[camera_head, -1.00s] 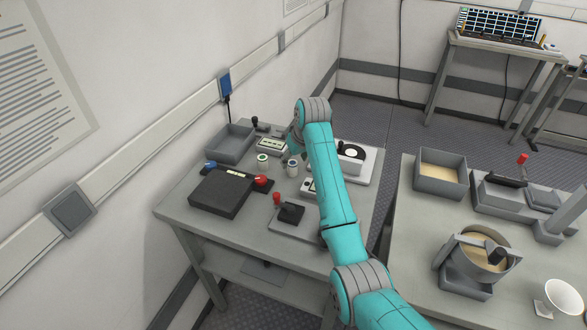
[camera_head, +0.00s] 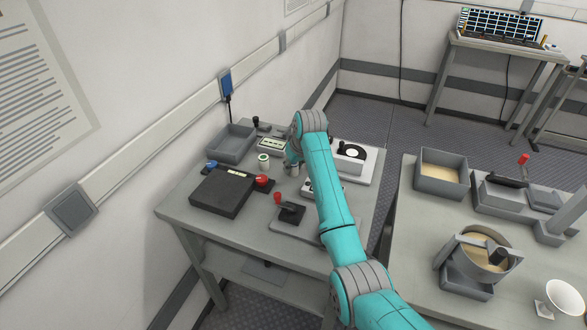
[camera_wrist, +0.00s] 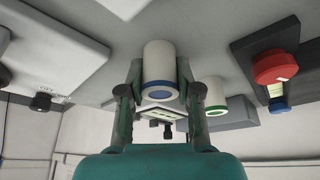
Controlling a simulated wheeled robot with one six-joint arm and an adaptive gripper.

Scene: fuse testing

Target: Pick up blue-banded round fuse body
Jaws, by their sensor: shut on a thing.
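The blue-banded round fuse body (camera_wrist: 160,66) is a pale cylinder with a blue ring at its end. In the wrist view it sits between the two fingers of my gripper (camera_wrist: 158,90), which is shut on it. In the head view my gripper (camera_head: 293,166) is over the left table, and my arm hides the blue-banded body there. A green-banded fuse body (camera_head: 263,161) stands just left of my gripper. In the wrist view the green-banded body (camera_wrist: 215,92) is right of the fingers, apart from them.
A black box (camera_head: 222,193) and a red knob (camera_head: 262,180) are close on the left. A grey tray (camera_head: 232,142) stands behind. A white device with a round dial (camera_head: 352,158) is to the right. A small lever device (camera_head: 290,214) stands in front.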

